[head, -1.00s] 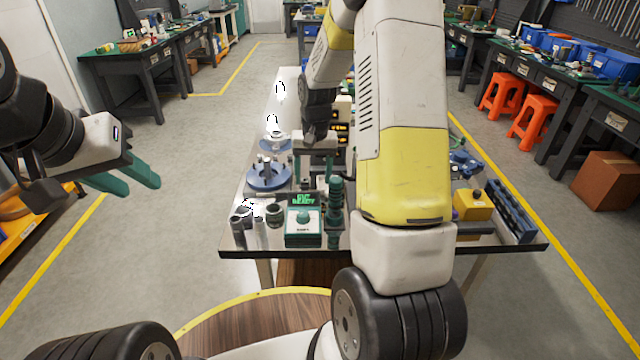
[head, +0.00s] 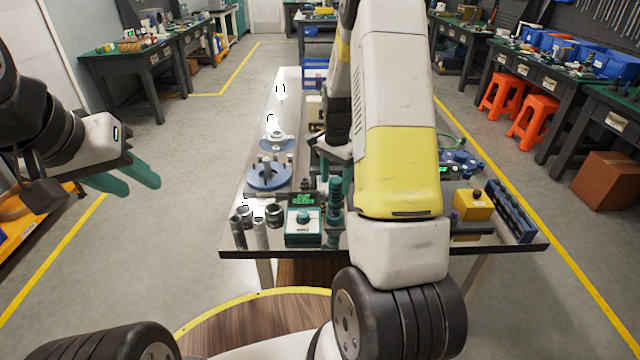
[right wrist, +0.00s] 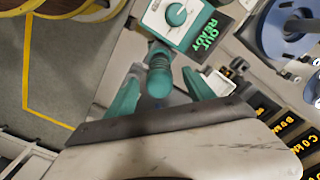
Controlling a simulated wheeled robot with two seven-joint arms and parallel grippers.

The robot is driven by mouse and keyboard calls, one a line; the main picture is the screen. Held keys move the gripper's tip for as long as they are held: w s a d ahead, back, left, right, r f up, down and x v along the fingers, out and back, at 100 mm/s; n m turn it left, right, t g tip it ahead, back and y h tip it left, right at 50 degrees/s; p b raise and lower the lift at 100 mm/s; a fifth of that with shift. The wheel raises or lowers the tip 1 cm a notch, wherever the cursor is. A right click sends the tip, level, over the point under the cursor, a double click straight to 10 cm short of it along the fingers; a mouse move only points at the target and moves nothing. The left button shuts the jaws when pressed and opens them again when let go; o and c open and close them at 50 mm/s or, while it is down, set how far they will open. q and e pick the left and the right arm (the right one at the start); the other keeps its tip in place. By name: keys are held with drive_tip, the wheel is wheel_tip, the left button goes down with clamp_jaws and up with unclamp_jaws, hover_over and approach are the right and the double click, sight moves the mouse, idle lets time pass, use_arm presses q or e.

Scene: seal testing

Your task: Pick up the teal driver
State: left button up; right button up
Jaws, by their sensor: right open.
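The teal driver (head: 334,212) stands upright near the front edge of the table, beside the green-and-white tester box. In the right wrist view the teal driver (right wrist: 159,77) shows end-on, between the two teal fingers. My right gripper (right wrist: 163,86) is open around the driver's line, with gaps visible on both sides. In the head view my right gripper is mostly hidden by my own arm, just behind and above the driver. My left gripper (head: 142,187) is open and empty, off to the left over the floor.
The tester box (head: 304,224) stands close to the driver's left. Several grey cylinders (head: 250,230) stand left of it. A blue round fixture (head: 268,176) is behind. A yellow box (head: 473,206) and a dark blue rack (head: 511,212) are at the table's right.

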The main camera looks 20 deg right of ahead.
sight(335, 198)
wheel_tip(335, 198, down, 7)
drive_tip(key=shift+d+f, duration=0.1)
drive_tip(key=shift+d, duration=0.05)
clamp_jaws()
idle(0.5)
